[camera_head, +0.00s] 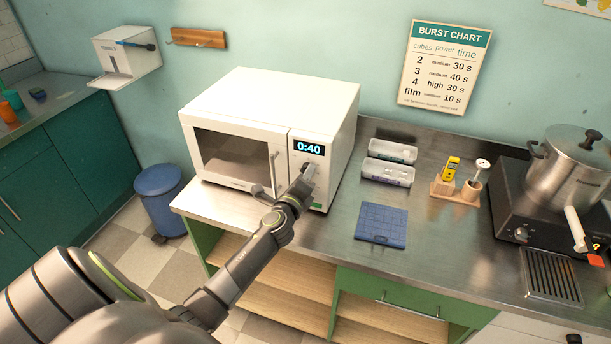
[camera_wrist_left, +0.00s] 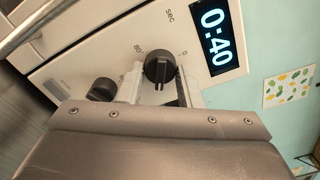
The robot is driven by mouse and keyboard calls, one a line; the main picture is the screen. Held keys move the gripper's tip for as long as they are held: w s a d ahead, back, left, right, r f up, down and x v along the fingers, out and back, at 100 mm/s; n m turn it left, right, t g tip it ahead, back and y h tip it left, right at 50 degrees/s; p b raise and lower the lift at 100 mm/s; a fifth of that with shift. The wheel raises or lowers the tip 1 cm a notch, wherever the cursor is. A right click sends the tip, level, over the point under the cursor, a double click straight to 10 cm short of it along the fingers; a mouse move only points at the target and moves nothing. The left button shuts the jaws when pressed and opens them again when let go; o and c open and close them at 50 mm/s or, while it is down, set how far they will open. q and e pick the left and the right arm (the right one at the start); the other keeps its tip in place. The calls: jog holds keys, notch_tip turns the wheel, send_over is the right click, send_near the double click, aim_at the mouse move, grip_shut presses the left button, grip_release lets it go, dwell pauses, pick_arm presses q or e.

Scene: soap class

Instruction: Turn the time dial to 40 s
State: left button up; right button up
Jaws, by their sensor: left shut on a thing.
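The white microwave (camera_head: 268,102) stands on the counter, and its display (camera_head: 308,147) reads 0:40. The same display shows in the left wrist view (camera_wrist_left: 217,37). The black time dial (camera_wrist_left: 160,68) has marks around it, with "sec" printed beside it. My left gripper (camera_head: 307,170) is at the microwave's control panel. In the left wrist view its two pale fingers (camera_wrist_left: 160,84) stand on either side of the time dial, shut on it. A second dark knob (camera_wrist_left: 101,90) sits beside the left finger. In the head view the dial is mostly hidden by the gripper. My right gripper is not in view.
A burst chart (camera_head: 444,66) hangs on the wall. Clear trays (camera_head: 388,172), a blue mat (camera_head: 381,223) and a wooden holder (camera_head: 455,188) lie right of the microwave. A pot (camera_head: 566,170) stands on a dark hob. Bare counter surrounds the mat.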

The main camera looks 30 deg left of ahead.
pick_arm(q)
jog(key=o, duration=0.9)
jog(key=shift+o, duration=0.2)
jog(key=shift+s, duration=0.1)
jog(key=b+v, duration=0.1)
jog(key=v, duration=1.6)
jog(key=shift+s, duration=0.15)
jog(key=shift+f, duration=0.1)
